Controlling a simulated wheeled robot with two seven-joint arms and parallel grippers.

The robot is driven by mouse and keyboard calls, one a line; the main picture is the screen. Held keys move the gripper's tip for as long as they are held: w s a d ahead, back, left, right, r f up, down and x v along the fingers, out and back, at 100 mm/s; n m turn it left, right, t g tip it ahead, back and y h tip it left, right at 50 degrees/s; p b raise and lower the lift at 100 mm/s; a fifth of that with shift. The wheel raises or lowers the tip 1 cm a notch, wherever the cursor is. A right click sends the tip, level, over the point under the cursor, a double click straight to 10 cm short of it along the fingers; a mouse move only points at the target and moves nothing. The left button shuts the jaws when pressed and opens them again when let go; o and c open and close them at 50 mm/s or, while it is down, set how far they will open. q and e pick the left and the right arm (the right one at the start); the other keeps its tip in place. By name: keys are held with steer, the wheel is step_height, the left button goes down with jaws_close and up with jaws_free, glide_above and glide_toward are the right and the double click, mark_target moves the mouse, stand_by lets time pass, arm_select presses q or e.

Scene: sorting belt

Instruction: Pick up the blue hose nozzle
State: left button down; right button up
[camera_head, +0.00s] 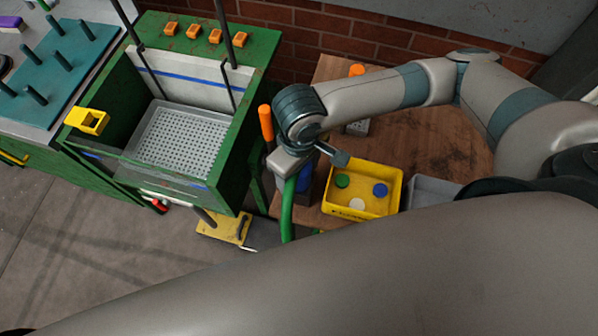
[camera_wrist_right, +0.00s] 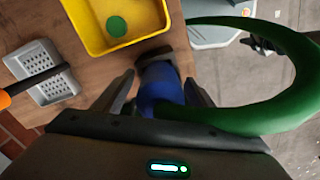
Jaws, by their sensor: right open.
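The blue hose nozzle (camera_wrist_right: 160,82) lies between the two fingers of my right gripper (camera_wrist_right: 159,90) in the right wrist view. The fingers are open, one on each side of it; I cannot tell whether either touches it. A green hose (camera_wrist_right: 265,115) curves around on the right, close to the nozzle. In the head view, the hose (camera_head: 288,210) hangs below my right gripper (camera_head: 287,163). A patch of blue (camera_head: 304,181) shows beside it, with the rest hidden. My left gripper is not in view.
A yellow bin (camera_head: 327,206) with round discs stands on the wooden table (camera_head: 440,148), right of the gripper. A grey perforated tray (camera_wrist_right: 42,65) is near it. A green wash cabinet (camera_head: 262,50) stands left. A brick wall is behind.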

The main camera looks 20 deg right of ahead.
steer(key=c, duration=1.2)
step_height(320, 180, up, 10)
steer(key=shift+b, duration=0.65)
steer(key=shift+o, duration=1.2)
